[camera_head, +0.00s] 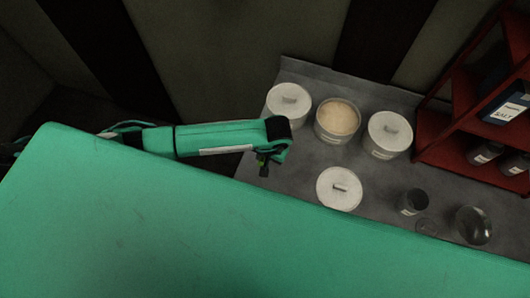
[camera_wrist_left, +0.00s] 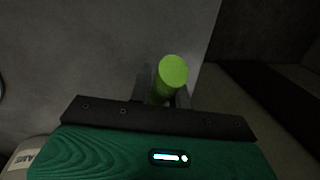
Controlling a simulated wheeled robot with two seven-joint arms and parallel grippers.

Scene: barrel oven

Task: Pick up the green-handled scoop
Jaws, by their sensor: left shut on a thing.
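The green-handled scoop shows in the left wrist view as a bright green round handle (camera_wrist_left: 172,72) between the two dark fingers. My left gripper (camera_wrist_left: 163,96) is shut on this handle. In the head view my left gripper (camera_head: 264,165) hangs near the left edge of the grey counter, with only a small bit of green at its fingers. The scoop's bowl is hidden in both views. My right gripper is in neither view.
On the grey counter (camera_head: 385,207) stand an open tub of pale powder (camera_head: 338,118), white-lidded tubs (camera_head: 289,101) (camera_head: 389,131), a dark cup (camera_head: 412,202) and a glass bowl (camera_head: 473,226). A loose white lid (camera_head: 339,189) lies in front. A red shelf (camera_head: 452,135) with jars stands right.

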